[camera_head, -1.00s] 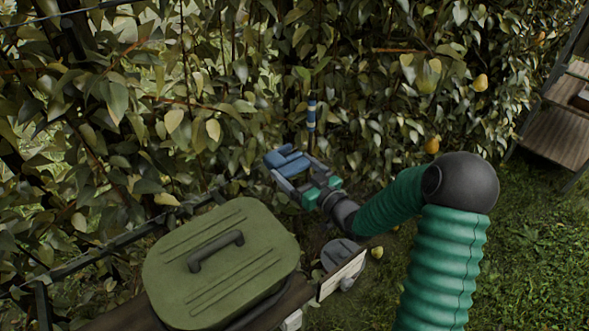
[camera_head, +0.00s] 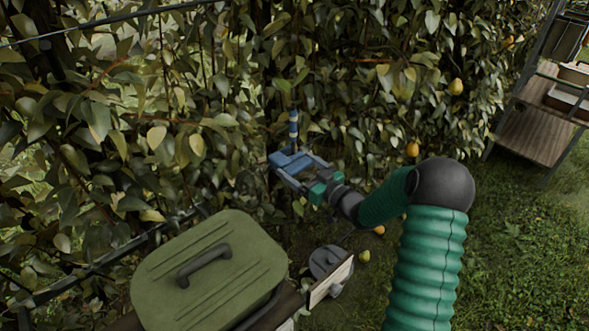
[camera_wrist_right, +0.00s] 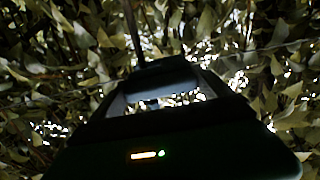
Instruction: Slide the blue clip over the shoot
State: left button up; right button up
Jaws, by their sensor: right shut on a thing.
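My right gripper (camera_head: 291,167) is shut on the blue clip (camera_head: 283,158), in the middle of the head view at the hedge. The shoot (camera_head: 293,128), upright with blue and pale bands, shows just above the clip. In the head view the clip overlaps the shoot's lower end; I cannot tell whether the clip is around it or only in front of it. In the right wrist view the clip (camera_wrist_right: 160,80) is a dark shape between the fingers, and the dark shoot (camera_wrist_right: 132,35) rises at its far left side. My left gripper is not in view.
Dense leaves and several yellow pears (camera_head: 456,87) surround the shoot. A green lidded box (camera_head: 235,262) stands at the lower left. A thin wire (camera_head: 110,20) crosses the upper left. A wooden shelf rack (camera_head: 540,130) stands at the right. Open grass (camera_head: 515,240) lies at the lower right.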

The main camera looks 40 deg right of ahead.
jog(key=o, duration=1.8)
jog(key=shift+d, duration=0.2)
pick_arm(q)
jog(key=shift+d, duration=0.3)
pick_arm(e)
jog(key=shift+o, duration=0.2)
jog(key=shift+d+f, duration=0.1)
jog(key=shift+d, duration=0.15)
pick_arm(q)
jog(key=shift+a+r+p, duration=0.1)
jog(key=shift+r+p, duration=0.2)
pick_arm(e)
jog(key=s+d, duration=0.1)
jog(key=s, duration=1.5)
jog(key=shift+s, duration=0.4)
jog(key=shift+d+f, duration=0.1)
